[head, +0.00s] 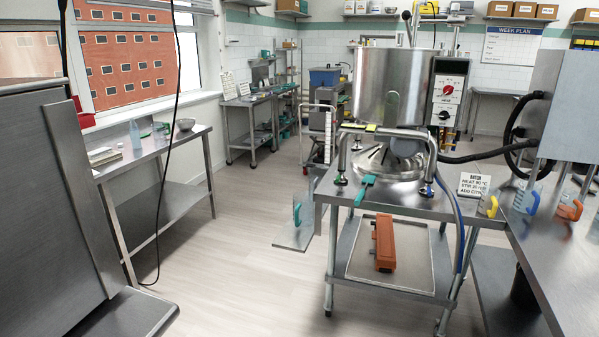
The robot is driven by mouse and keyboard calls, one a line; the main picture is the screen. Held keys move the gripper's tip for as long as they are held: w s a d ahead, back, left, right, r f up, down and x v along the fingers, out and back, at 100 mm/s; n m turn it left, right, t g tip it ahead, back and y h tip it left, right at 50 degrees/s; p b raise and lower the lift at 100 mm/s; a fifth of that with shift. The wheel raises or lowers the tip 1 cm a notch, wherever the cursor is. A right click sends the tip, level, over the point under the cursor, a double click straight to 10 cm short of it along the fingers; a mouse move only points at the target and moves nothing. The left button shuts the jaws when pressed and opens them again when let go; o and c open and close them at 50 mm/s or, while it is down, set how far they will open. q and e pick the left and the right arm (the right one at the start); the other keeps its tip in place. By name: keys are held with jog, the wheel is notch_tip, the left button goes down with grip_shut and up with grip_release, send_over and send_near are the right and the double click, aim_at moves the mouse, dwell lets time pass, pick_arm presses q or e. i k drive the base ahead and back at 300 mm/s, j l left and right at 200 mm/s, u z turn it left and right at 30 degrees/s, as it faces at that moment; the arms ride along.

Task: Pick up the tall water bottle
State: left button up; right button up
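A tall, pale blue, see-through bottle (135,135) stands upright on the steel side table (197,131) below the window, at the left of the head view. It looks like the tall water bottle. It is small and far off here, and nothing is seen touching it. Neither of my grippers shows in the head view.
A steel cabinet (50,200) fills the near left. A black cable (166,150) hangs before the side table. A bowl (185,124) sits on that table. Floor (225,255) between is clear.

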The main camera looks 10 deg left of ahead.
aim_at(134, 129)
jog(key=i+u, duration=0.15)
jog(key=i, duration=0.5)
jog(key=i+l+u, duration=0.2)
jog(key=i, duration=0.4)
jog(key=i+l+u, duration=0.15)
jog(key=i, duration=0.45)
